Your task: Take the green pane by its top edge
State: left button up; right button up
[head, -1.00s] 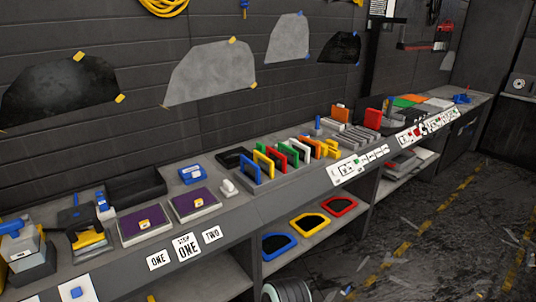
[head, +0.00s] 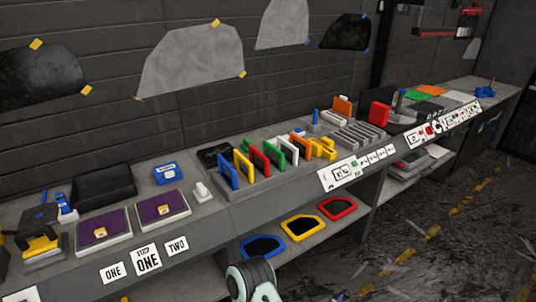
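The green pane (head: 277,152) stands upright in the grey rack (head: 262,187) on the bench, near the middle of the head view. Its top edge is exposed; its lower edge is down in the rack. A red pane (head: 260,160) stands close on its left and a white pane (head: 291,150) close on its right. Neither gripper shows in the head view. Only a rounded grey part of my arm shows at the bottom edge, well below the rack and apart from the panes.
Blue (head: 228,170) and yellow (head: 243,166) panes stand further left in the rack, an orange one (head: 299,146) further right. A white bottle (head: 201,192) stands left of the rack. Coloured frames (head: 301,228) lie on the shelf below. The floor at right has scattered scraps.

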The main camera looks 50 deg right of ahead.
aim_at(276, 157)
jog(key=l, duration=0.45)
jog(key=k+l+u, duration=0.15)
jog(key=l, duration=0.7)
jog(key=k+l+u, duration=0.15)
jog(key=l, duration=0.7)
jog(key=k+u, duration=0.05)
